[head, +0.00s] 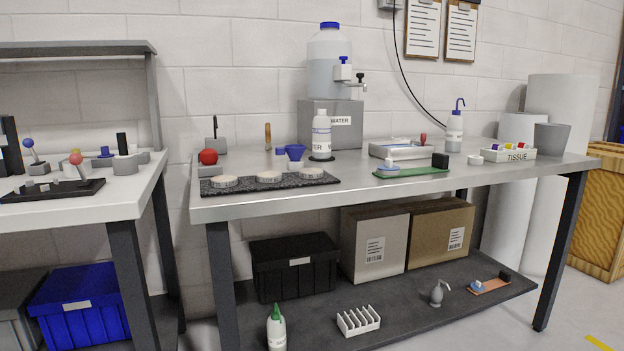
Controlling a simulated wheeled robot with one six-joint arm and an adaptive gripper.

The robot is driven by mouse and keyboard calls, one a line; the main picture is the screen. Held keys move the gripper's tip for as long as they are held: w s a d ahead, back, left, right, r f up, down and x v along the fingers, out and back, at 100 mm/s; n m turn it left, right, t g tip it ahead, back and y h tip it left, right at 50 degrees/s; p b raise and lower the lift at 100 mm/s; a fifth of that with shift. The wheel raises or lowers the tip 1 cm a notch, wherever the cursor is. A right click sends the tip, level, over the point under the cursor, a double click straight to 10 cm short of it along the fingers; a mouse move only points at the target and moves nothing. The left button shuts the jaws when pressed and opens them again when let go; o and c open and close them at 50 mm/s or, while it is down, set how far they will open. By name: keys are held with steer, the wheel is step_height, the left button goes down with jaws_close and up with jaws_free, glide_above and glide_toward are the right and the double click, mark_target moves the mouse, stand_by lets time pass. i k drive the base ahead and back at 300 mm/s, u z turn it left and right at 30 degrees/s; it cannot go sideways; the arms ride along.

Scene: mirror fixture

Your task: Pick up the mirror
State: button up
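I cannot surely tell which thing is the mirror. A green base plate (411,172) lies near the front edge of the metal bench, with a small blue and white piece (388,168) on its left end and a black block (440,160) on its right. A similar orange-brown plate (491,286) with a blue and white piece and a dark block lies on the lower shelf. My gripper is not in view.
The metal bench (450,186) also carries a white bottle (321,136), a water tank (330,70), a tray (404,150), a tissue box (510,155) and a grey cup (551,138). A second bench (120,205) stands at left. The lower shelf (400,310) holds boxes.

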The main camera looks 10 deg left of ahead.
mark_target(306, 173)
steer(key=z, duration=0.6)
steer(key=i, duration=0.65)
steer(key=u, duration=2.5)
